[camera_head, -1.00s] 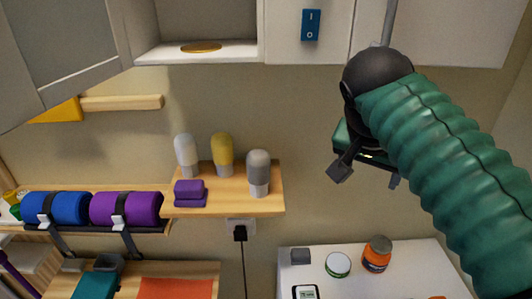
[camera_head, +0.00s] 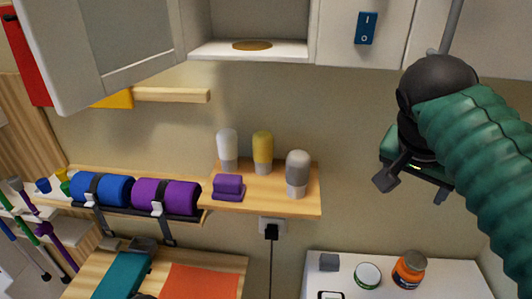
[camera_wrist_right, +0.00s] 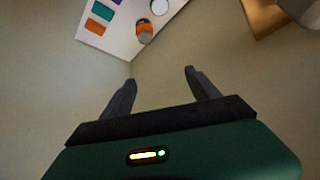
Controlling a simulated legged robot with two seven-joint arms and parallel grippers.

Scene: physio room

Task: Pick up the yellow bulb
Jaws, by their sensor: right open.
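The yellow bulb (camera_head: 262,150) stands upright on a small wooden wall shelf (camera_head: 302,207), between a white bulb (camera_head: 227,148) and a grey bulb (camera_head: 297,172). My right gripper (camera_head: 413,188) is open and empty, right of the shelf and apart from the bulbs. In the right wrist view its two fingers (camera_wrist_right: 160,76) are spread with nothing between them. The yellow bulb does not show in that view. My left gripper is not in view.
A purple block (camera_head: 228,184) lies at the shelf's front left. An open cabinet (camera_head: 250,50) hangs above. Blue (camera_head: 102,189) and purple (camera_head: 166,195) rolls sit on a rack at left. A white surface below right holds an orange jar (camera_head: 409,270) and a white jar (camera_head: 367,275).

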